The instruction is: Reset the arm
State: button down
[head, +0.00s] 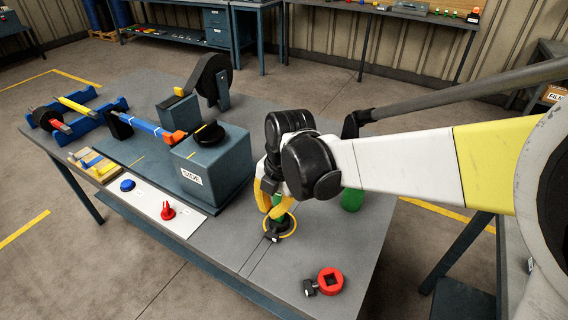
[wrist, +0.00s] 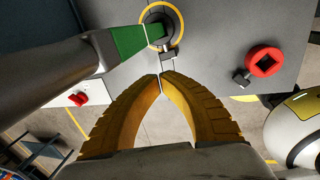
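My gripper (head: 273,212) hangs over the right part of the grey table (head: 335,235). In the wrist view its two yellow fingers (wrist: 160,79) curve together and their tips meet, with nothing visible between them. Just beyond the tips is a small dark block (wrist: 168,57) beside a yellow ring (wrist: 178,35) on the table. A green piece (wrist: 130,42) with a thick grey shaft (wrist: 60,72) reaches to the ring, close to the fingers. I cannot tell whether the fingers touch it. The white and yellow arm (head: 410,160) extends to the right.
A labelled blue-grey box (head: 213,165) stands left of my gripper, with a black wheel (head: 213,80) behind. A red knob (head: 168,211) and blue button (head: 127,185) sit on a white panel. A green object (head: 352,199) is partly hidden behind my arm.

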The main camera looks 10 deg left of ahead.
jog(key=s+d+r+m+t, duration=0.2)
jog(key=d+r+m, duration=0.2)
jog(key=d+m, duration=0.35)
jog(key=s+d+r+m+t, duration=0.1)
jog(key=d+r+m, duration=0.3)
jog(key=d+m, duration=0.35)
jog(key=s+d+m+t+h, duration=0.2)
jog(key=s+d+m, duration=0.6)
jog(key=d+m, duration=0.5)
jog(key=m+t, duration=0.1)
jog(key=m, duration=0.2)
jog(key=shift+d+r, duration=0.2)
jog(key=shift+r, duration=0.2)
